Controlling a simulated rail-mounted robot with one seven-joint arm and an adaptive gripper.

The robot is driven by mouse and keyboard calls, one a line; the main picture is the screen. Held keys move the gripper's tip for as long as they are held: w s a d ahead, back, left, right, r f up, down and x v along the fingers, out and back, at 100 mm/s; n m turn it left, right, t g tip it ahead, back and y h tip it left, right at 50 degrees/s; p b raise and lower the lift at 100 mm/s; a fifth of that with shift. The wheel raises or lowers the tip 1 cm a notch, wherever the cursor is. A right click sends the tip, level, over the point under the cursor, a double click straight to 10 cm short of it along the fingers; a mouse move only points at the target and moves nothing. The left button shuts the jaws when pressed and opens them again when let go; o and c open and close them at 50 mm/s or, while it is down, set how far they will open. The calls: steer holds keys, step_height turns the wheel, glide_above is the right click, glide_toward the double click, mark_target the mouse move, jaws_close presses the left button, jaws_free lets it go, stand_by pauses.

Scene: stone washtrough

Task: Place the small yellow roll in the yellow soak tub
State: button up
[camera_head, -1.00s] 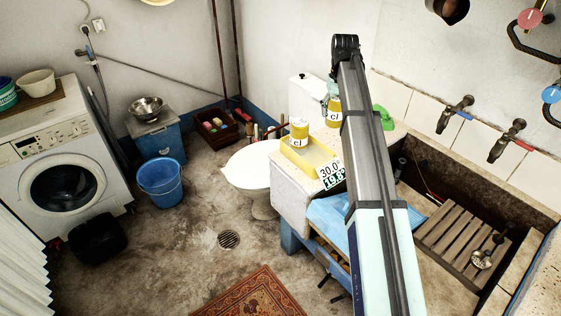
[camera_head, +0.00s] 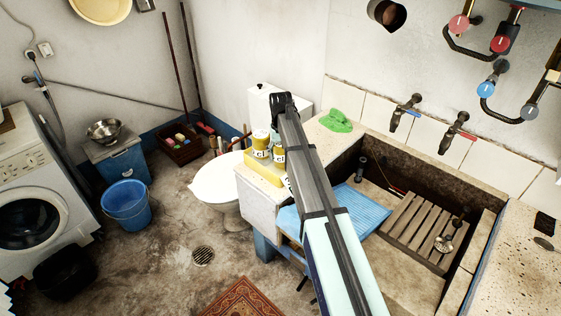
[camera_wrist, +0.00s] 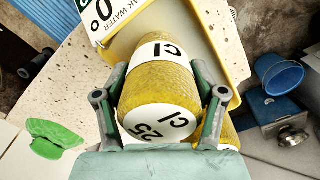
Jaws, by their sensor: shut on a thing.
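My gripper (camera_wrist: 158,76) is shut on a yellow roll (camera_wrist: 160,98) with white bands marked "Cl" and "25". The yellow soak tub (camera_wrist: 236,62) lies behind and below the held roll in the wrist view; I cannot tell whether they touch. Part of another yellow thing (camera_wrist: 229,135) shows behind the right finger. In the head view, the tub (camera_head: 262,172) sits on the counter's left end. A yellow roll (camera_head: 261,138) stands at its back, and a second one (camera_head: 279,153) is beside my arm, apparently the held one. My arm hides the gripper there.
A green cloth (camera_head: 336,121) lies on the ledge behind my arm. A ridged blue mat (camera_head: 360,207) and the stone trough with a wooden slatted rack (camera_head: 415,229) are to the right. The toilet (camera_head: 216,180) and a blue bucket (camera_head: 125,202) are to the left.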

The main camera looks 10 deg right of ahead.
mark_target(281, 163)
steer(key=shift+f+p, duration=0.55)
steer(key=shift+f, duration=2.1)
steer(key=shift+f, duration=0.1)
steer(key=o, duration=1.8)
step_height(281, 163, up, 12)
steer(key=b, duration=0.3)
